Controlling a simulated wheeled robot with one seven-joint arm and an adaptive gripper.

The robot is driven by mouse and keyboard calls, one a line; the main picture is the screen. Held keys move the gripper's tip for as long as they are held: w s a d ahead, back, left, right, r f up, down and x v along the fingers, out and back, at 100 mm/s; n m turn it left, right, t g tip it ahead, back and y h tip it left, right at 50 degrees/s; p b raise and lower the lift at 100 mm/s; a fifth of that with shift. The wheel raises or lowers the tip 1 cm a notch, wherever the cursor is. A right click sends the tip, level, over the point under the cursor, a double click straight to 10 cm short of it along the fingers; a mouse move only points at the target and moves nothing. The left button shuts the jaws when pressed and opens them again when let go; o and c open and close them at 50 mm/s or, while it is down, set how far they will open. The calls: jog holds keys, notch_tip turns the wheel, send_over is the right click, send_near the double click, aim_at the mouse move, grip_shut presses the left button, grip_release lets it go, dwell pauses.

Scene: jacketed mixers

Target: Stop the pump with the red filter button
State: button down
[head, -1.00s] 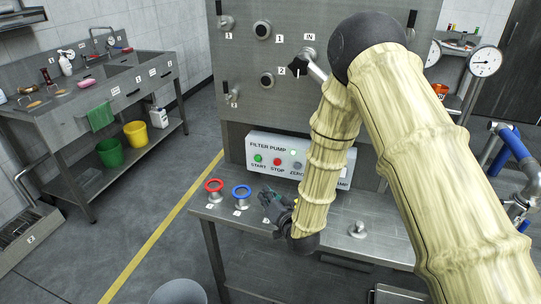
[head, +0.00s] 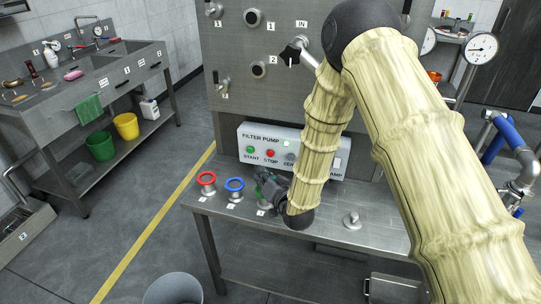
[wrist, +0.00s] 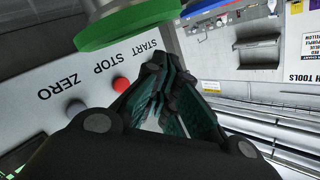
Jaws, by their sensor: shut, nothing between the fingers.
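The filter pump box (head: 323,146) is a white panel at the back of the steel bench. It carries a green START button (head: 250,150), a red STOP button (head: 270,153) and a grey ZERO button (head: 290,156). In the wrist view the red button (wrist: 121,85) is just left of my fingers, and the grey button (wrist: 76,108) is farther left. My gripper (head: 266,181) is shut and empty, in front of and below the buttons. Its fingertips (wrist: 153,62) are apart from the red button in the wrist view. The green button is hidden in the wrist view.
Red (head: 206,178) and blue (head: 234,185) ring handles stand on the bench left of my gripper. A green ring (wrist: 130,27) looms close above my fingers in the wrist view. A small metal knob (head: 352,219) stands to the right.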

jog(key=shift+w+d+b, duration=0.15)
jog(key=shift+w+d, duration=0.15)
jog(key=shift+w, duration=0.6)
jog(key=shift+w+d+b, duration=0.1)
jog(key=shift+w+d, duration=0.25)
jog(key=shift+w, duration=0.5)
jog(key=shift+w+d+b, duration=0.15)
jog(key=shift+w+d, duration=0.15)
jog(key=shift+w, duration=0.6)
jog(key=shift+w, duration=0.1)
jog(key=shift+w+d, duration=0.1)
jog(key=shift+w, duration=0.2)
jog(key=shift+w+d+b, duration=0.15)
jog(key=shift+w+b, duration=0.15)
jog(key=shift+w, duration=0.15)
dwell(0.3)
dwell(0.4)
jog(key=shift+s+a, duration=0.25)
jog(key=shift+s, duration=0.6)
jog(key=shift+s, duration=0.1)
jog(key=shift+s+a, duration=0.25)
jog(key=shift+s, duration=0.5)
jog(key=shift+s+a, duration=0.3)
jog(key=shift+s, duration=0.5)
jog(key=shift+s+a, duration=0.25)
jog(key=shift+s, duration=0.5)
